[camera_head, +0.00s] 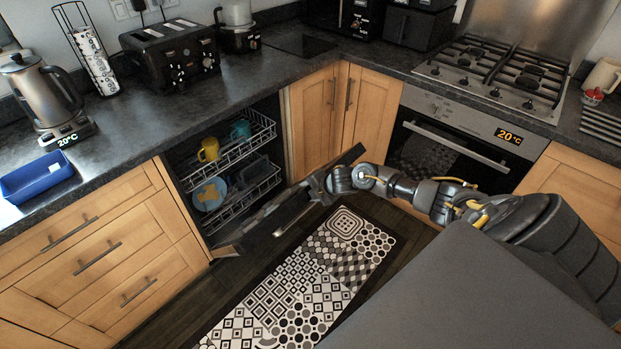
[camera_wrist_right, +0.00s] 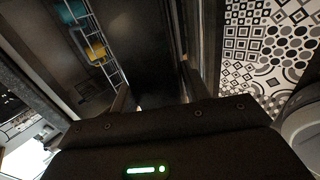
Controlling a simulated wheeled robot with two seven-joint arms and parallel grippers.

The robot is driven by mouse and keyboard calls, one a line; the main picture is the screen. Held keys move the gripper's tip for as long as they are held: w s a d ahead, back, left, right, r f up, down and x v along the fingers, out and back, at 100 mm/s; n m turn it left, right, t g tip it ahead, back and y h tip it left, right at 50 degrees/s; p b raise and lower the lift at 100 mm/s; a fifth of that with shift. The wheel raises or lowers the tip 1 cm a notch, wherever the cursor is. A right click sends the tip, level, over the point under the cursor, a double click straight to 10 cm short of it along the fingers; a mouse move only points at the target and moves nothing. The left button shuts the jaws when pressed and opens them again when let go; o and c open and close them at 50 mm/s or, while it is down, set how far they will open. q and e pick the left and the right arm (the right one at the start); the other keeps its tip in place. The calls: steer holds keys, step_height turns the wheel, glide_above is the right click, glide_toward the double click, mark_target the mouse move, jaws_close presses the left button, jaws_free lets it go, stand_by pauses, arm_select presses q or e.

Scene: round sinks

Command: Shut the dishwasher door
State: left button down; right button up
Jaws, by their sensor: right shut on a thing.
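The dishwasher door (camera_head: 283,212) is partly open, a dark panel slanting out and up from the lower front of the dishwasher. The open dishwasher shows an upper rack (camera_head: 245,147) and a lower rack (camera_head: 250,190). My right gripper (camera_head: 322,186) is at the door's upper outer edge and shut on it. In the right wrist view, the fingers of my right gripper (camera_wrist_right: 158,96) point along the dark door, and the contact between them is too dark to see clearly. My left gripper is not in view.
A yellow mug (camera_head: 208,149), a teal mug (camera_head: 240,130) and a blue plate (camera_head: 210,194) are in the racks. A patterned rug (camera_head: 300,285) lies on the floor before the door. The oven (camera_head: 450,150) stands to the right, beyond wooden cabinets (camera_head: 330,115).

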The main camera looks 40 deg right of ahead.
steer(key=shift+w+a+r, duration=0.15)
steer(key=shift+w+r, duration=0.5)
steer(key=shift+w, duration=0.15)
steer(key=o, duration=1.3)
steer(key=shift+f, duration=0.1)
steer(key=shift+c, duration=0.2)
steer(key=shift+f, duration=0.1)
steer(key=shift+s, duration=0.1)
steer(key=shift+s, duration=0.15)
steer(key=v, duration=1)
steer(key=shift+r, duration=0.3)
steer(key=shift+s, duration=0.1)
